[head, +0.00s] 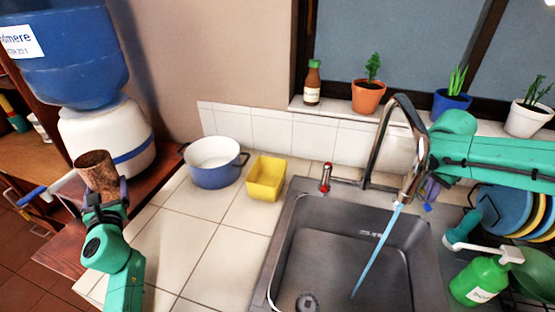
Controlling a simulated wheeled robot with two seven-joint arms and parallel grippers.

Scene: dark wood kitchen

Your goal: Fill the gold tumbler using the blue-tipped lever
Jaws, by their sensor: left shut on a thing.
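The gold tumbler (96,170), brownish and mottled, stands nearly upright in my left gripper (103,190), which is shut on it. It is in front of the water dispenser's white body, at the left, away from the sink. My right gripper (431,187) is behind the right side of the tap (408,125). A blue tip (428,207) shows just below its dark fingers, which are too small and overlapped to show whether they are open. Blue water (374,254) runs from the spout into the sink. A red-tipped lever (326,178) stands left of the tap.
The sink (283,245) is empty under the stream. A blue and white pot (212,172) and a yellow container (266,180) stand on the tiled counter (205,255), clear in front. A dish rack with plates (501,212) and a green soap bottle (478,283) are at the right.

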